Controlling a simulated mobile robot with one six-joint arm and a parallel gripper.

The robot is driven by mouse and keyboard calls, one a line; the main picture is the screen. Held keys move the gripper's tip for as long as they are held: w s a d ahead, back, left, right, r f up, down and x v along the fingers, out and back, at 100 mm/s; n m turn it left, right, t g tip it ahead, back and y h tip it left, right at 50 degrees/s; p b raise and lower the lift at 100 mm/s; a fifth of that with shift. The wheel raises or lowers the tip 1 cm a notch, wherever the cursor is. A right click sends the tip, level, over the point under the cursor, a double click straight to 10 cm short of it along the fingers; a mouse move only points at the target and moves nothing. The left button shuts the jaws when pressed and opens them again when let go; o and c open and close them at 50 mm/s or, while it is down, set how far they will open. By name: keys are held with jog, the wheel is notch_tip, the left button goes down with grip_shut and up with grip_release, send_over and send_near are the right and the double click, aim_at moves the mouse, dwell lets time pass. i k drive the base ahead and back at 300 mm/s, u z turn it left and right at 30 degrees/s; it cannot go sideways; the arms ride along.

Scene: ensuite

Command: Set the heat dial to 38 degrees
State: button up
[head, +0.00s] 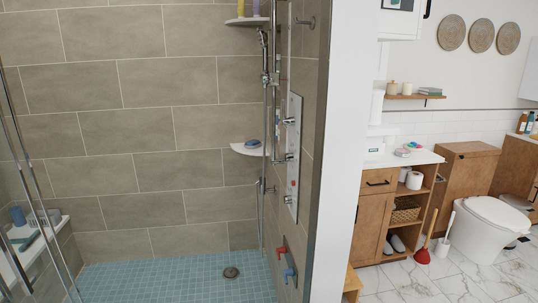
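The shower's control panel (296,145) is a tall, light plate on the right-hand tiled wall of the shower, seen nearly edge-on. Several chrome knobs stick out from it: an upper knob (289,121), a middle one (287,157) and a lower one (288,199). A small red mark (293,184) shows just above the lower knob. I cannot tell which knob is the heat dial, and no numbers are readable. Lower on the same wall are a red handle (281,252) and a blue handle (288,273). My gripper is not in view.
The blue-tiled shower floor (180,275) is clear around its drain (231,272). A white wall end (345,130) separates the shower from the toilet (487,225) and wooden cabinet (378,210). Metal-edged glass (30,190) stands at left. A corner shelf (247,149) juts near the panel.

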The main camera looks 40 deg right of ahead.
aim_at(288, 157)
jog(key=u, duration=0.05)
jog(key=i, duration=0.9)
jog(key=z, duration=0.15)
